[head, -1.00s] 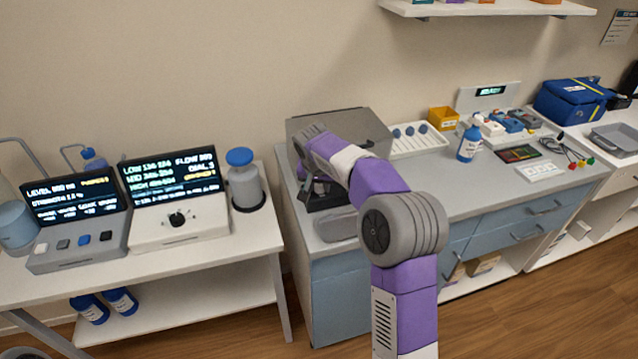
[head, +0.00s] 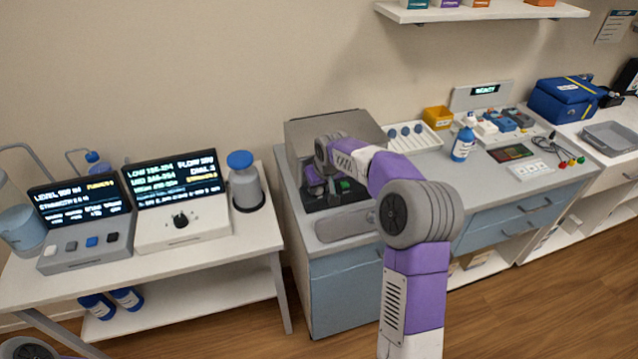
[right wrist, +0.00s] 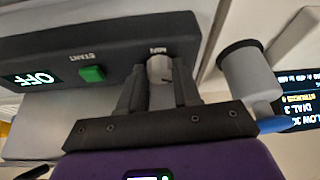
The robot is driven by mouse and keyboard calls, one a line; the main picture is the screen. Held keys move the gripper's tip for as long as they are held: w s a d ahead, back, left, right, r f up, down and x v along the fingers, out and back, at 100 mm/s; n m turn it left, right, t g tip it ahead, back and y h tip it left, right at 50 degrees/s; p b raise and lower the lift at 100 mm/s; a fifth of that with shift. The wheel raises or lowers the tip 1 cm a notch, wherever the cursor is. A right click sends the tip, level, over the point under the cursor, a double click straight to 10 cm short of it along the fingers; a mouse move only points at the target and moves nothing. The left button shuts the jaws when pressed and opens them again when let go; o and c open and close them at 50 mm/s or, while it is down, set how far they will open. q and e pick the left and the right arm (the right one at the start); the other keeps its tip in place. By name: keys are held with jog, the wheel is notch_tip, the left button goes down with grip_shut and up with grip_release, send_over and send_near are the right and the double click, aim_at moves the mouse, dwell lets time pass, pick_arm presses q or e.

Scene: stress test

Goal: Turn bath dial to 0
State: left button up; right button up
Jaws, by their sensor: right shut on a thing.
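The grey bath unit (head: 335,128) stands at the left end of the blue-grey bench. In the head view my right gripper (head: 315,182) is at the front of the unit, where the dial is too small to make out. My left gripper is not seen.
A console (head: 205,232) with a black knob and a lit screen stands on the white table to the left. A grey bottle with a blue cap (head: 245,188) stands between it and the bath. A white tray (head: 428,142) sits right of the bath.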

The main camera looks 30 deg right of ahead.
dwell(0.4)
jog(key=o, duration=1.1)
jog(key=shift+c, duration=0.2)
jog(key=shift+r, duration=0.1)
jog(key=p+v, duration=0.1)
jog(key=v, duration=0.6)
jog(key=shift+r+p, duration=0.2)
jog(key=shift+p, duration=0.2)
jog(key=shift+s, duration=0.15)
